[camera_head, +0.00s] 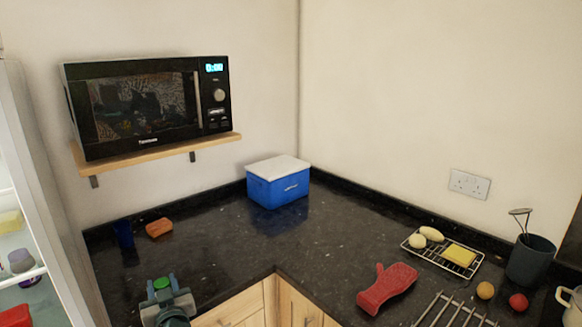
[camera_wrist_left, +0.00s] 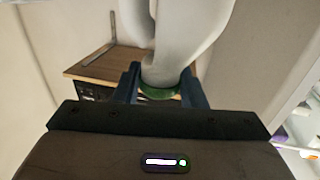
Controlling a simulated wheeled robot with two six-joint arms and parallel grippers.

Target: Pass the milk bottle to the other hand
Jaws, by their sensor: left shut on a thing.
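My left gripper (camera_head: 164,292) is at the bottom left of the head view, in front of the counter's front edge. It is shut on the milk bottle, whose green cap (camera_head: 161,283) shows between its fingers. The left wrist view shows the white milk bottle (camera_wrist_left: 180,35) with its green cap (camera_wrist_left: 160,94) end between the two dark blue fingers (camera_wrist_left: 161,82). The bottle's white body is hidden in the head view. My right gripper is in neither view.
The dark counter (camera_head: 330,240) is clear in the middle. A blue box (camera_head: 278,188) stands in the corner. A microwave (camera_head: 150,105) is on a wall shelf. A red oven glove (camera_head: 387,287), wire rack (camera_head: 470,272) and dark pot (camera_head: 530,260) are at the right.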

